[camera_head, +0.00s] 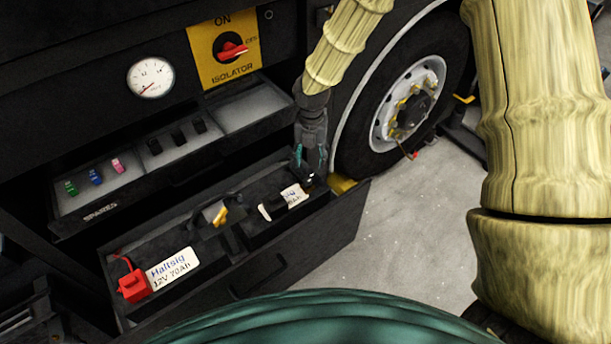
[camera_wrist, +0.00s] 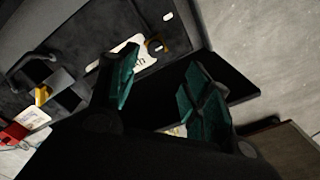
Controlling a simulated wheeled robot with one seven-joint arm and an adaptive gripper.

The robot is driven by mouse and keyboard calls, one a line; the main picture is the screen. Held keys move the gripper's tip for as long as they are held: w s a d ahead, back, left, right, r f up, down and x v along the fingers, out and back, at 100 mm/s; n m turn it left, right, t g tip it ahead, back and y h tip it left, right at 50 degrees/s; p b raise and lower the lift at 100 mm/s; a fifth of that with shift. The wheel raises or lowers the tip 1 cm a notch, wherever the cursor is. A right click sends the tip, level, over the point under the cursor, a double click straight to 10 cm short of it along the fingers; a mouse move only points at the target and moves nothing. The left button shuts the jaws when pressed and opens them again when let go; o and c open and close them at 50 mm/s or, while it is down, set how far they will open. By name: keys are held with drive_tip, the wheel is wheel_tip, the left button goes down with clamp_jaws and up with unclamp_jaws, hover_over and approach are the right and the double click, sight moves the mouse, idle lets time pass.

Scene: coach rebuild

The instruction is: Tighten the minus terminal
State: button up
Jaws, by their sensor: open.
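My gripper (camera_head: 311,172) points down over the right end of the open battery tray (camera_head: 262,277). In the wrist view its two teal-padded fingers (camera_wrist: 163,60) are spread, with nothing held between them. A small dark round fitting with a brass-coloured ring (camera_wrist: 157,45) shows just beyond the fingertips, at the right end of the right battery; it looks like the minus terminal, and whether it is loose I cannot tell. The gripper mostly hides this spot in the head view.
The left battery's label (camera_head: 172,268) reads 12V 70Ah, beside a red terminal cover (camera_head: 133,285). A yellow piece (camera_head: 220,215) sits mid-tray. Behind are a spares drawer (camera_head: 98,205) and an isolator switch (camera_head: 231,50). A wheel (camera_head: 407,103) stands close right of my gripper.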

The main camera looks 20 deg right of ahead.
sight(308, 181)
drive_tip(key=f, duration=0.3)
drive_tip(key=f+p, duration=0.1)
drive_tip(key=f, duration=0.1)
drive_tip(key=a+f+p, duration=0.1)
drive_tip(key=f, duration=0.2)
drive_tip(key=shift+f, duration=0.3)
drive_tip(key=shift+d+f+p, duration=0.15)
drive_tip(key=shift+f+p, duration=0.2)
drive_tip(key=shift+f, duration=0.45)
drive_tip(key=c, duration=1.1)
